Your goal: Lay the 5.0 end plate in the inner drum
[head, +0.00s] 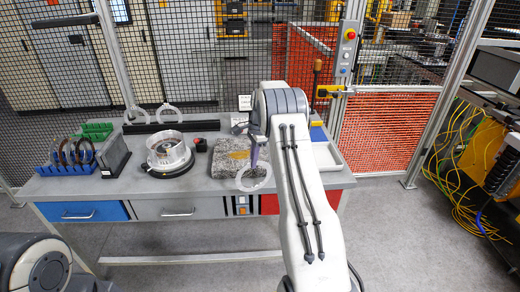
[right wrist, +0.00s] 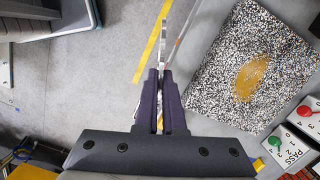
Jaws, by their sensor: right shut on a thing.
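A pale ring-shaped plate (head: 267,182) hangs upright from my right gripper (head: 254,157), over the table's front edge. My right gripper is shut on its rim; in the right wrist view the plate shows edge-on (right wrist: 164,38) between the purple-grey fingers (right wrist: 160,82). I cannot read a size on it. The silver inner drum (head: 168,150) stands open-topped on a dark round base, left of the gripper and apart from it. My left arm shows at the bottom left, but its gripper is out of view.
A speckled slab (head: 222,166) with a yellow patch lies between drum and gripper. A small black-red object (head: 201,145) stands beside the drum. A blue rack (head: 66,168) holds several rings. Two pale rings lean at a black bar (head: 155,126). A PASS panel (right wrist: 290,148) sits near the slab.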

